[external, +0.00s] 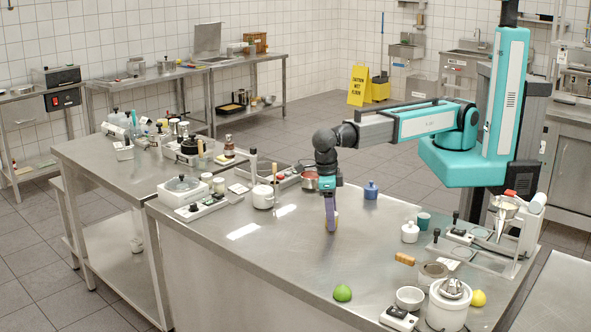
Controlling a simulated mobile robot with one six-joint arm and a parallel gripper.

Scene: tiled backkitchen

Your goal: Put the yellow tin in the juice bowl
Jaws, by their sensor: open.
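My gripper (331,222) points straight down at the steel counter, near its middle, and is open. A small yellow thing, likely the yellow tin (337,216), shows only as a thin edge at the jaws; the gripper hides most of it. I cannot tell whether the jaws touch it. A small white bowl (409,297), possibly the juice bowl, stands at the front right of the counter beside a white citrus juicer (448,306). Its inside is too small to make out.
A green lime (342,293) lies at the front edge and a lemon (478,298) at the right. A grey can (433,271), a wooden block (405,258) and a white pot (410,232) stand near the bowl. A blue jar (371,190) is behind my gripper. The counter's front middle is clear.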

